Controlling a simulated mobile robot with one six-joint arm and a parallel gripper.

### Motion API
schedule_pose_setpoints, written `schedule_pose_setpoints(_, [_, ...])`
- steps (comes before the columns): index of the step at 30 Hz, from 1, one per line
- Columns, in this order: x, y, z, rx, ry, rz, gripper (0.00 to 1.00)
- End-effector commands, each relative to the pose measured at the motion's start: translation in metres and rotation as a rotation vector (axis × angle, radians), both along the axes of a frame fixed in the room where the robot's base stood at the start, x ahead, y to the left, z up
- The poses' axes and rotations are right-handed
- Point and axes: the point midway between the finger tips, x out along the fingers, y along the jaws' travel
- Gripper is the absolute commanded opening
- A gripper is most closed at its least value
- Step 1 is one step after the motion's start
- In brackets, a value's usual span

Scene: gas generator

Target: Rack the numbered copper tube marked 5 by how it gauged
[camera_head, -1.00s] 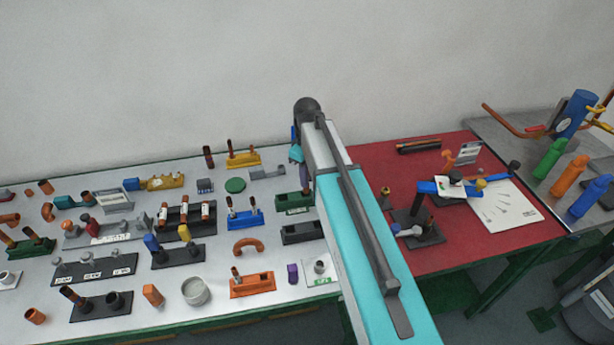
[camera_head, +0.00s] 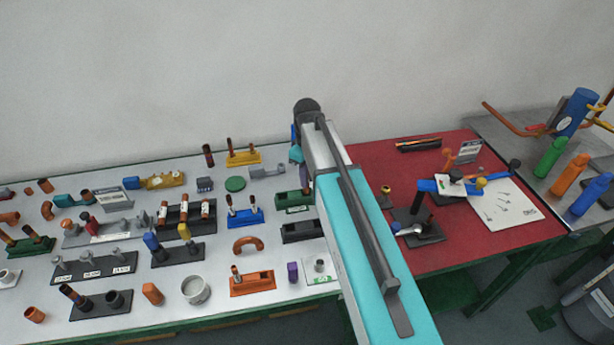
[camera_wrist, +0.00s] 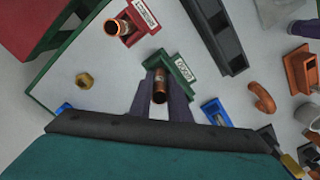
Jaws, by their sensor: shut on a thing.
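My gripper (camera_wrist: 160,98) is shut on an upright copper tube (camera_wrist: 160,84) in the wrist view. No number can be read on it. The tube is right beside a green rack (camera_wrist: 184,73) with a white label; whether it touches or sits in the rack I cannot tell. A red rack (camera_wrist: 132,14) with a white label holds another copper tube (camera_wrist: 117,28), a short way off in the wrist view.
A brass nut (camera_wrist: 84,80) lies near the gripper. A dark slotted block (camera_wrist: 222,42), a blue rack (camera_wrist: 216,113) and an orange elbow (camera_wrist: 262,97) stand close by. A black rack (camera_head: 170,222) with several banded copper tubes stands farther left. The red table (camera_head: 375,155) lies right of my arm.

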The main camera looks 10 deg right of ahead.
Motion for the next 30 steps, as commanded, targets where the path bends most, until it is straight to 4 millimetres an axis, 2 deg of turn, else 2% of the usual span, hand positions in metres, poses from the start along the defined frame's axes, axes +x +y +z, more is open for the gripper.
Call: schedule_pose_setpoints(30, [0.0, 0.0, -0.02, 0.0, 0.0, 0.0, 0.0])
